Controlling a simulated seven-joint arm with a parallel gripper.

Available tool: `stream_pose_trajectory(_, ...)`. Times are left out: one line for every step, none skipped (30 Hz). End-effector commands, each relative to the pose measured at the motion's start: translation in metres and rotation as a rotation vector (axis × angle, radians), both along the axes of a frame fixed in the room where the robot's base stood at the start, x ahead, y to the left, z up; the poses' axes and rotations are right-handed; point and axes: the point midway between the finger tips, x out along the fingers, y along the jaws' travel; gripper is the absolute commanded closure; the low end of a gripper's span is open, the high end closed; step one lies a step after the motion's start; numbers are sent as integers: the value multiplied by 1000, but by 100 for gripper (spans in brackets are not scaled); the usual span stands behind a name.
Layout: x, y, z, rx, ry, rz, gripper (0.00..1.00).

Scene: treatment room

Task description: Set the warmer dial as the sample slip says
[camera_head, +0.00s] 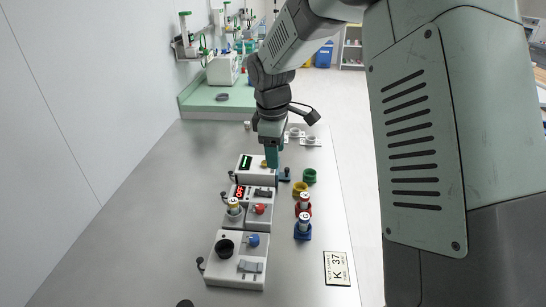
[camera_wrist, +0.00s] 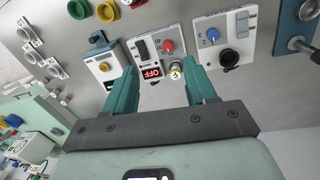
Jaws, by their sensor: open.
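A slip (camera_head: 338,268) at the table's front right reads "K 37"; its smaller print is too small to read. A white unit (camera_head: 248,220) in the middle has a red "OFF" display (camera_head: 239,191), a red dial (camera_head: 259,208), a dark rocker switch and a yellow-topped vial (camera_head: 234,206) standing in its well. The wrist view shows its red dial (camera_wrist: 168,46) and display (camera_wrist: 151,72). A nearer unit (camera_head: 236,279) has a blue dial (camera_head: 253,239) and an empty black well. Neither dial's setting is readable. My gripper (camera_head: 272,163) is open and empty, above the far unit.
The far unit (camera_wrist: 96,57) has a yellow knob and green display, with a blue part beside it. The table's left side is clear.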

Motion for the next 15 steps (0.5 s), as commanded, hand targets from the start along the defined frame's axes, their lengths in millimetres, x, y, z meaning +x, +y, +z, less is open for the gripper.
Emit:
stream_pose_trajectory(7,12,-27,2,30,60,44)
stream_pose_trajectory(11,18,-39,4,42,96,44)
stream_pose_trajectory(15,25,-55,5,56,139,44)
stream_pose_trajectory(17,30,-65,7,66,167,44)
stream_pose_trajectory(19,34,-74,10,74,192,44)
stream_pose_trajectory(21,39,-85,12,82,220,44)
stream_pose_trajectory(22,42,-92,14,89,240,44)
stream_pose_trajectory(23,45,-97,15,93,253,44)
stream_pose_trajectory(24,47,-103,17,97,268,44)
stream_pose_trajectory(24,48,-106,17,100,276,44)
stream_pose_trajectory(24,49,-109,18,102,282,44)
stream_pose_trajectory(24,50,-113,18,104,287,44)
stream_pose_trajectory(24,50,-115,18,105,288,44)
stream_pose_trajectory(24,50,-118,18,105,289,44)
stream_pose_trajectory(24,50,-122,17,105,289,44)
